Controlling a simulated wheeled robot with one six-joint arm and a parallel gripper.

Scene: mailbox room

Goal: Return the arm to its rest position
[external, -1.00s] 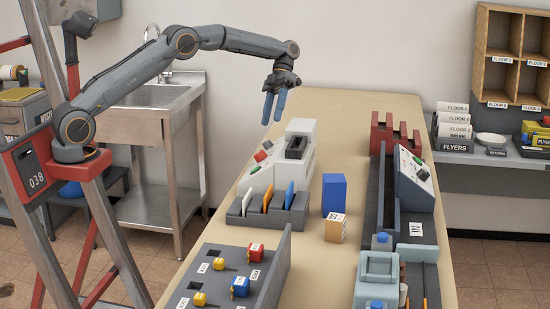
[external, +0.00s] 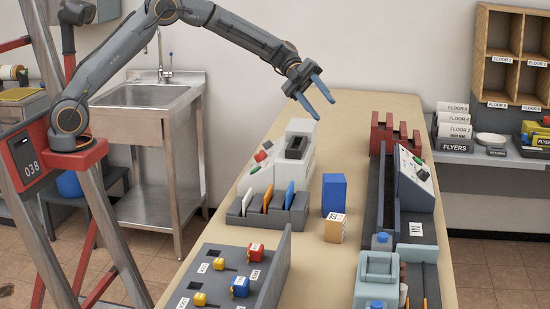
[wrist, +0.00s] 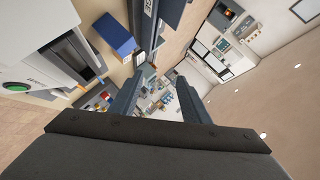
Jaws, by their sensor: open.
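My gripper (external: 322,97) is in the external view, raised above the table behind the white machine, its two blue fingers spread apart and pointing down to the right. Nothing is between the fingers. My arm reaches up from its red mount at the left and bends over toward the table. In the wrist view my gripper (wrist: 158,100) shows as two dark fingers apart, with the tilted room beyond them.
Below stand a white machine (external: 297,150), a blue box (external: 334,194), a small tan box (external: 335,229) and a grey slotted rack (external: 240,221). A conveyor-like unit (external: 380,210) lies along the right. The far table end (external: 335,105) is clear.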

